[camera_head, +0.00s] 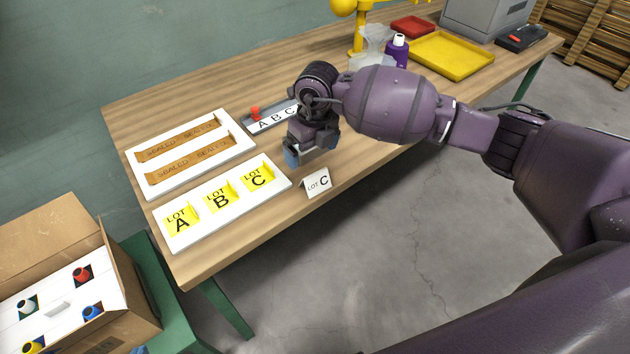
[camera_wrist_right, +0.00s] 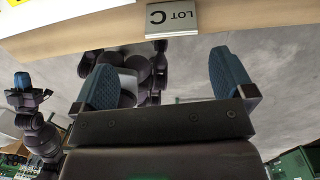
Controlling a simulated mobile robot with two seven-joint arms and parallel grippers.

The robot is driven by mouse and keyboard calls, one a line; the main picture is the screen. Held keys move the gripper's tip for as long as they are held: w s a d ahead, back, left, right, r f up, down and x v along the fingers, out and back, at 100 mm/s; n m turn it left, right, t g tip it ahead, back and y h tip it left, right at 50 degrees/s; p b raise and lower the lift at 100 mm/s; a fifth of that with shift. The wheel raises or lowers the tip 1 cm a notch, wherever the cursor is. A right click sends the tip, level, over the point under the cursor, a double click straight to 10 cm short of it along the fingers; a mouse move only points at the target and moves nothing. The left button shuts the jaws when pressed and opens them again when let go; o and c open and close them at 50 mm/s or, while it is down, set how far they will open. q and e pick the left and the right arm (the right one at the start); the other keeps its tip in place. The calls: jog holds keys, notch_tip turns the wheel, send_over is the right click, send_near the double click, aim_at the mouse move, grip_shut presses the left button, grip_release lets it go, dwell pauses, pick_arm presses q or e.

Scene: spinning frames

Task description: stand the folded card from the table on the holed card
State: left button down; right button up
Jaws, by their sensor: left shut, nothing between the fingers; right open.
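The folded card (camera_head: 318,183) is a small white tent marked LOT C. It stands near the table's front edge, and it also shows at the top of the right wrist view (camera_wrist_right: 172,19). The holed card (camera_head: 50,299) is a white sheet inside the open carton at lower left; coloured cones poke through its holes. My right gripper (camera_head: 311,152) is open and empty above the table, behind and left of the folded card; its spread fingers show in the wrist view (camera_wrist_right: 168,80). My left gripper (camera_wrist_right: 22,82) is shut, seen only at the wrist view's left edge.
The carton (camera_head: 60,243) sits on a green stand left of the wooden table (camera_head: 215,258). A white board (camera_head: 225,203) with yellow LOT A, B, C patches lies left of the folded card.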

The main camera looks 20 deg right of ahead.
aim_at(317, 176)
jog(key=shift+s+d+f+m+h, duration=0.1)
jog(key=shift+s+d+m+h, duration=0.2)
jog(key=shift+d, duration=0.3)
notch_tip(317, 176, down, 11)
jog(key=shift+w+r+b, duration=0.1)
jog(key=shift+b, duration=0.4)
jog(key=shift+r, duration=0.1)
jog(key=c, duration=1)
